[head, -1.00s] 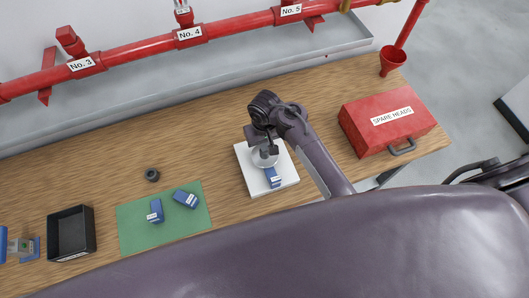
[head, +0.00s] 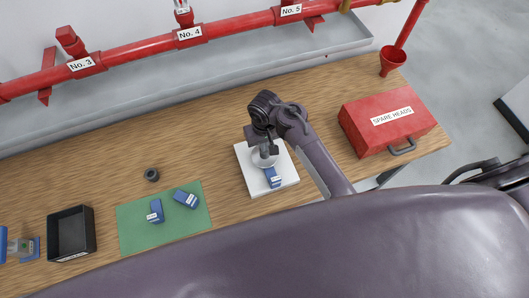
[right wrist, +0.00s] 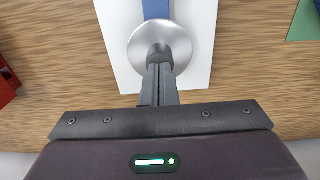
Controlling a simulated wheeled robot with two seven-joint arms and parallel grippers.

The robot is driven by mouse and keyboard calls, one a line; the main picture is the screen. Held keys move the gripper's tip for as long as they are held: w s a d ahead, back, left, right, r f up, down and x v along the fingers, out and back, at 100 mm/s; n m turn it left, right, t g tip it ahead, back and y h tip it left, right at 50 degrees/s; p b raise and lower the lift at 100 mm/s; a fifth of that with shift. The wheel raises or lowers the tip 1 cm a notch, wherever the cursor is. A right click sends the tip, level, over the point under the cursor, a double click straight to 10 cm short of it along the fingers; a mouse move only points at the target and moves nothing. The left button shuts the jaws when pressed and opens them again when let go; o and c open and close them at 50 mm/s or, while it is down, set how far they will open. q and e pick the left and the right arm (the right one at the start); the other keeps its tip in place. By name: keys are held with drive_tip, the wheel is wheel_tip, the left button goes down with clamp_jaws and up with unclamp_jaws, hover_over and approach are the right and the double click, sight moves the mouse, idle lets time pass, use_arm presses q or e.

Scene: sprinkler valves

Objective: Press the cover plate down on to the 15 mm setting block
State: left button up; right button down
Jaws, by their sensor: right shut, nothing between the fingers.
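The cover plate (head: 258,163) is a pale round disc above the white board (head: 287,165). It also shows in the right wrist view as a shiny silver disc (right wrist: 138,44). The blue 15 mm setting block (head: 272,178) with a white label sticks out from under its near side; in the right wrist view part of the block (right wrist: 156,9) shows beyond the disc. My right gripper (head: 265,149) is shut and empty, its fingertips (right wrist: 160,62) over the disc's middle, at the dark central fitting. Whether the disc rests flat on the block cannot be told. My left gripper is not in view.
A green mat (head: 135,232) with two blue blocks (head: 155,211) lies left of the board, with a black ring (head: 152,175) behind it. A black tray (head: 90,232) stands further left. A red SPARE HEADS case (head: 365,130) is at right. A red pipe (head: 130,52) runs along the back.

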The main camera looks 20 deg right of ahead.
drive_tip(key=shift+f, duration=0.25)
idle(0.3)
drive_tip(key=shift+f+b, duration=0.45)
drive_tip(key=shift+f, duration=0.1)
drive_tip(key=shift+r+p, duration=0.55)
drive_tip(key=shift+r, duration=2)
drive_tip(key=shift+s+f, duration=0.1)
